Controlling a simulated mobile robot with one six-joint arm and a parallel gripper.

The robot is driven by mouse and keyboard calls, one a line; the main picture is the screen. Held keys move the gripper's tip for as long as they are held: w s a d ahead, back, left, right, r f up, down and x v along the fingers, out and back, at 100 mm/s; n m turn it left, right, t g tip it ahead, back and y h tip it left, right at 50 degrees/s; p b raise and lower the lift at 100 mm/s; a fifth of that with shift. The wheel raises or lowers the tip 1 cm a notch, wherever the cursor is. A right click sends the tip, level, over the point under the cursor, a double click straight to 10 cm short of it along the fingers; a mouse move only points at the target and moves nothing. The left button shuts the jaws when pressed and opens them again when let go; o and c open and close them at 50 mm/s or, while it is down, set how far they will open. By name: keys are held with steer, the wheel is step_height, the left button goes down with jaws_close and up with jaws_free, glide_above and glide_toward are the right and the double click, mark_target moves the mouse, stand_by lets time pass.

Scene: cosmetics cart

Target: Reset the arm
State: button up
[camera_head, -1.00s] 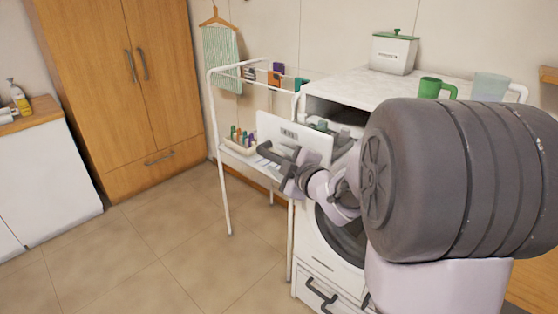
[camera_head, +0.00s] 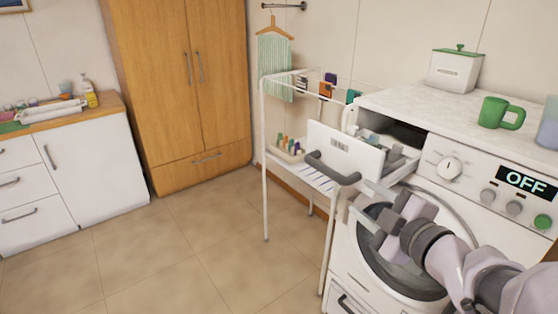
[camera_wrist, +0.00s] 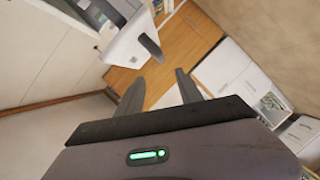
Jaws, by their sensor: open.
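My gripper (camera_head: 362,207) is open and empty in the head view, in front of the washing machine (camera_head: 350,262) door. It is a little below and right of the grey handle (camera_head: 333,168) of the pulled-out detergent drawer (camera_head: 345,150), and looks apart from it. My arm reaches in from the lower right. In the wrist view, the two fingers of my gripper (camera_wrist: 160,88) are spread with nothing between them. The drawer (camera_wrist: 130,40) and its handle (camera_wrist: 150,46) show above them.
A white drying rack (camera_head: 266,160) stands left of the machine, close to the drawer. A green mug (camera_head: 492,112) and a white lidded box (camera_head: 455,70) stand on the machine top. A wooden wardrobe (camera_head: 170,80) is behind. The floor (camera_head: 150,245) at left is clear.

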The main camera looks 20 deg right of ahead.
steer(key=shift+r, duration=0.1)
step_height(320, 180, up, 5)
steer(key=w+d+m+g+h+p, duration=0.1)
steer(key=w+d+m+h+p, duration=0.1)
steer(key=w+d+m+h, duration=0.3)
steer(key=s+a+f+m+g+y+b, duration=0.1)
steer(key=s+a+f+m+g+y, duration=0.2)
steer(key=s+a, duration=0.6)
steer(key=s+a+f+m+g+y, duration=0.3)
steer(key=s+a+f+m+g, duration=0.2)
steer(key=a, duration=1.1)
steer(key=s+f+m, duration=0.3)
steer(key=s+f, duration=0.1)
steer(key=shift+s+a+g+y+b, duration=0.25)
steer(key=shift+a+g+y+b, duration=0.15)
steer(key=shift+f, duration=0.1)
steer(key=shift+d, duration=0.15)
